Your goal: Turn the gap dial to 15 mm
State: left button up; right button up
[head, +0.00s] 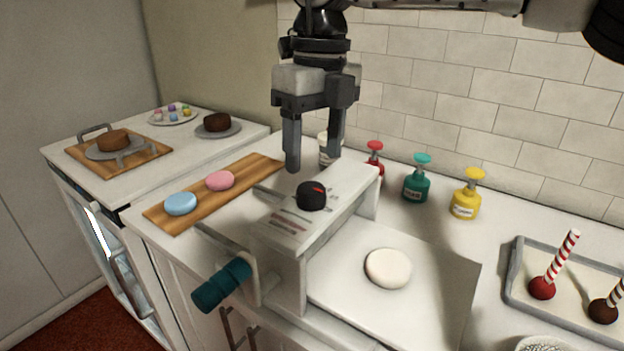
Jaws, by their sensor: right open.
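The gap dial is a black round knob (312,196) with a red mark, on top of a white sheeter machine (345,195). The red mark points to the upper right; the printed scale beside the dial is too small to read. A teal crank handle (221,285) sticks out at the machine's front left. My right gripper (313,160) points down above and just behind the dial, with its fingers apart and nothing between them. It appears clear of the dial. My left gripper is out of view.
A round white dough piece (388,268) lies on the machine's bed. A wooden board (215,199) with blue and pink discs is to the left. Red, teal (417,182) and yellow (466,197) pump bottles stand behind. A tray with striped sticks (512,289) is at right.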

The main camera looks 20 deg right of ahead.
aim_at(312, 187)
jog(key=f, duration=0.5)
jog(key=shift+a+f, duration=0.2)
jog(key=shift+f, duration=0.2)
jog(key=c, duration=1)
